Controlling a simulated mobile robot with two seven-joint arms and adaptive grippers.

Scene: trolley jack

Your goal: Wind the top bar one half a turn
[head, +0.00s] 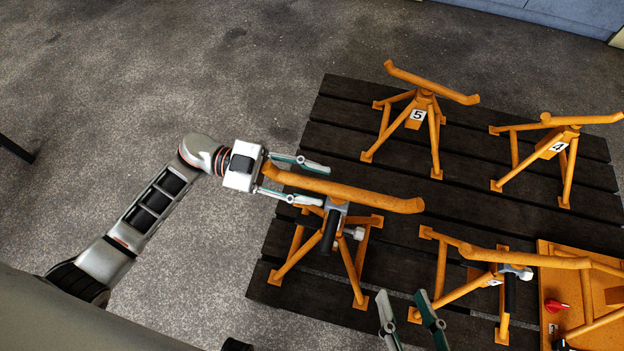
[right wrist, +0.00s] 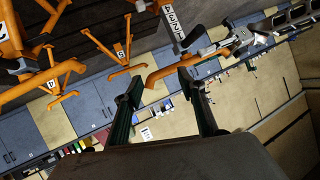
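An orange stand at the front left of the slatted platform carries a long orange top bar (head: 375,198), with a grey collar, a black handle (head: 330,232) and a grey knob (head: 354,233) below. My left gripper (head: 325,186) is open, one finger on each side of the bar's left part; gaps seem to show. In the right wrist view this bar (right wrist: 168,74) lies beyond the fingers, with a numbered white strip (right wrist: 172,25) near it. My right gripper (head: 404,301) is open and empty, below and apart from the bar; its fingers also show in the right wrist view (right wrist: 158,82).
Other orange stands, marked 5 (head: 417,114) and 4 (head: 559,146), stand behind. Another stand with a top bar (head: 525,257) is at the right, beside an orange panel with a red knob (head: 556,306). The dark slatted platform (head: 340,105) has bare floor to its left.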

